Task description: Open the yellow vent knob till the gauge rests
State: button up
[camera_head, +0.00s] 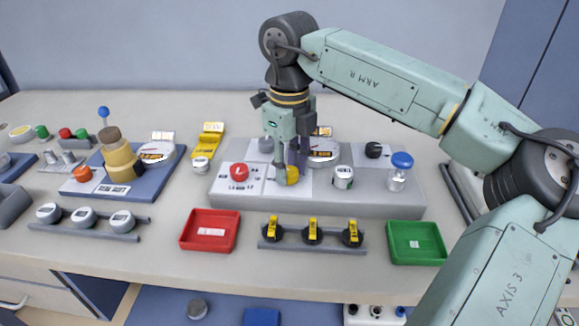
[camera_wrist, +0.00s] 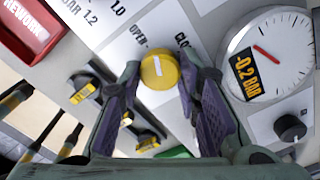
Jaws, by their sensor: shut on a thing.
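The yellow vent knob (camera_head: 292,174) sits on a white plate on the grey panel, mostly behind my gripper (camera_head: 288,178). In the wrist view the round yellow knob (camera_wrist: 158,70), with a white line on its top, lies between the two fingertips of my gripper (camera_wrist: 160,74). My gripper is shut on it. OPEN is printed to the knob's left, and the other label is partly hidden. The gauge (camera_wrist: 285,40) has a white dial, a red needle pointing to the upper left and a label reading -0.2 BAR. In the head view the gauge (camera_head: 322,150) is partly hidden behind my gripper.
On the grey panel (camera_head: 390,206) are a red knob (camera_head: 239,171), a white-and-green knob (camera_head: 343,177), a blue-capped part (camera_head: 401,161) and a black knob (camera_head: 374,150). In front are a red tray (camera_head: 193,244), a rack of yellow-black knobs (camera_head: 312,232) and a green tray (camera_head: 402,258).

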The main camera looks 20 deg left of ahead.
aim_at(289, 170)
jog(key=shift+n, duration=1.6)
jog(key=o, duration=1.1)
jog(key=shift+o, duration=0.2)
notch_tip(289, 170, up, 12)
